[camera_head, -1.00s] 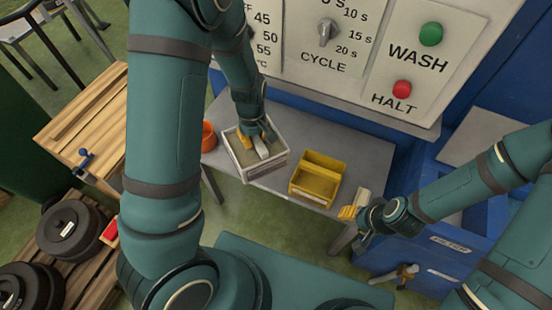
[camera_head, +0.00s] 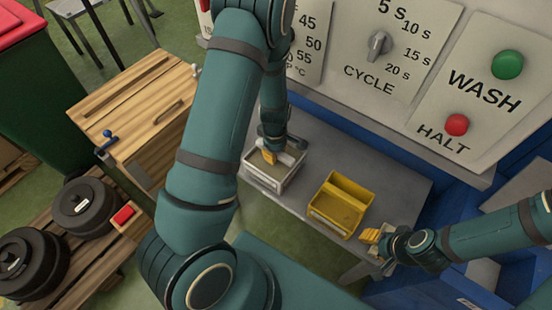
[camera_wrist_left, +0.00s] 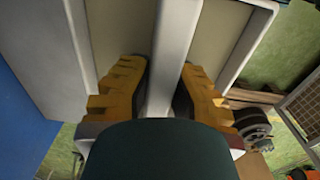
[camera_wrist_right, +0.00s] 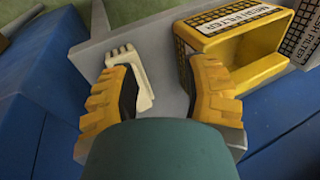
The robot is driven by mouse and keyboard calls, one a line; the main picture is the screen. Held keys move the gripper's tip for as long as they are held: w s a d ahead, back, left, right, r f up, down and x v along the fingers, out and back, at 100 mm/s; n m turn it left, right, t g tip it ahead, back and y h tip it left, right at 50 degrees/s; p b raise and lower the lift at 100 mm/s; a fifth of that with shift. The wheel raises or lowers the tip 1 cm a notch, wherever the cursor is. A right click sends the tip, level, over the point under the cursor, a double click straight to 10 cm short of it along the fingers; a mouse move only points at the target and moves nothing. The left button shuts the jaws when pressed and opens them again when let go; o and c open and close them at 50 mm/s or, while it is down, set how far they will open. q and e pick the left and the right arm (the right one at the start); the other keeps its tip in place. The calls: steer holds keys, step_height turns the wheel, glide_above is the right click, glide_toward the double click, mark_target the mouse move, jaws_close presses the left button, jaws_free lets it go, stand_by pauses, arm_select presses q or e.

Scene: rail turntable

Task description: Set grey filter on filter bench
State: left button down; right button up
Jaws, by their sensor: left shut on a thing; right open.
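A pale grey, box-like frame with a beige inside, which looks like the grey filter (camera_head: 258,180), is at the left part of a grey table (camera_head: 318,145). My left gripper (camera_head: 270,157) points down into it. In the left wrist view my left gripper (camera_wrist_left: 160,92) is shut on the filter's light grey middle bar (camera_wrist_left: 174,60), one finger on each side. I cannot tell whether the filter touches the table. My right gripper (camera_head: 370,236) is open by the table's right end. In the right wrist view a white pronged piece (camera_wrist_right: 135,75) shows beyond the open fingers (camera_wrist_right: 168,88).
A wooden cabinet (camera_head: 150,85), a pallet with black discs (camera_head: 85,208) and a red-lidded bin (camera_head: 30,90) are at the left.

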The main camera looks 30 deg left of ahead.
arm_select(q)
steer(key=shift+w+f, duration=0.1)
steer(key=shift+f, duration=1.2)
steer(key=shift+f+b, duration=0.1)
steer(key=shift+b, duration=0.2)
steer(key=c, duration=1)
jaws_free()
steer(key=shift+c, duration=0.2)
step_height(320, 180, up, 12)
steer(key=p, duration=0.3)
steer(key=shift+p, duration=0.35)
steer(key=s+d+f+m+h, duration=0.1)
steer(key=s+d+f+m, duration=0.1)
steer(key=d+m, duration=0.3)
steer(key=s+d+f+m+t+h, duration=0.1)
steer(key=s+d+f+m, duration=0.2)
steer(key=s+d+m, duration=0.2)
steer(key=s+d+f+m+h, duration=0.2)
steer(key=s+d+m, duration=0.1)
steer(key=d+m, duration=0.2)
steer(key=shift+s+d+f+m, duration=0.15)
steer(key=shift+s+d, duration=0.05)
steer(key=shift+d, duration=0.5)
steer(key=shift+s+d+f+m, duration=0.1)
steer(key=shift+s+d+m, duration=0.1)
steer(key=shift+d, duration=0.45)
